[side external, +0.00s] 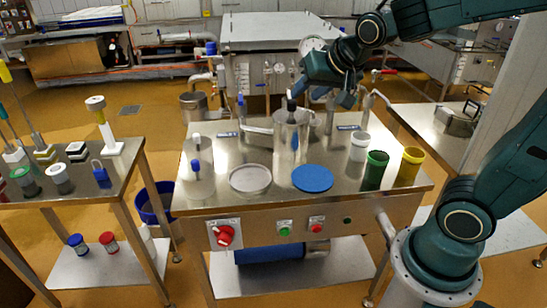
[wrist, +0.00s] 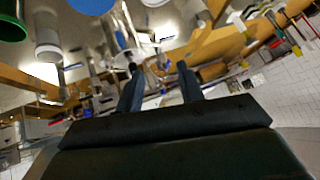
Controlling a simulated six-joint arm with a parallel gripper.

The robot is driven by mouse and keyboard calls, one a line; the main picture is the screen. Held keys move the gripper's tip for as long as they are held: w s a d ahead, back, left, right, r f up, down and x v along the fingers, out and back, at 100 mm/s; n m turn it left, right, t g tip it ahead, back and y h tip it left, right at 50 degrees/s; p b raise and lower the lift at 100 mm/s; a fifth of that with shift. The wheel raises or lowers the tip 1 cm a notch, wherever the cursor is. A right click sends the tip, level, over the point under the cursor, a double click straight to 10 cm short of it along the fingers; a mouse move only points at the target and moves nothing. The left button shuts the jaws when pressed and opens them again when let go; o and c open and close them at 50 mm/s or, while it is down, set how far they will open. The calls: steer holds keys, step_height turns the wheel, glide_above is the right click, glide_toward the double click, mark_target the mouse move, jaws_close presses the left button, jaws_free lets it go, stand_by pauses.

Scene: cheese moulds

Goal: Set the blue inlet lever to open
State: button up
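The label is too small to read. I take this as the inlet lever; I cannot tell its setting. My gripper (side external: 323,93) is above the back of the table, to the right of the blue lever and apart from it. Its two fingers are spread with nothing between them; they also show in the wrist view (wrist: 158,67). I cannot make out the lever in the wrist view.
A tall steel cylinder (side external: 290,138) with a black top stands just below my gripper. A blue disc (side external: 312,179), a round pale mould (side external: 250,179) and white, green and yellow cups are on the table. A second blue-handled fitting (side external: 196,168) is front left.

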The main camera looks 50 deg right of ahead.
steer(key=w+d+f+m+t+h, duration=0.25)
steer(key=w+d+m, duration=0.2)
steer(key=w, duration=0.55)
steer(key=m+t+h, duration=0.2)
steer(key=m+t, duration=0.1)
steer(key=m, duration=0.2)
glide_toward(241, 98)
steer(key=s, duration=0.1)
steer(key=s+a, duration=0.1)
steer(key=s, duration=0.1)
steer(key=shift+s+a+f, duration=0.2)
steer(key=shift+a, duration=0.1)
steer(key=shift+w, duration=0.15)
steer(key=shift+x, duration=6.75)
steer(key=shift+r, duration=0.15)
steer(key=shift+c, duration=0.2)
jaws_close()
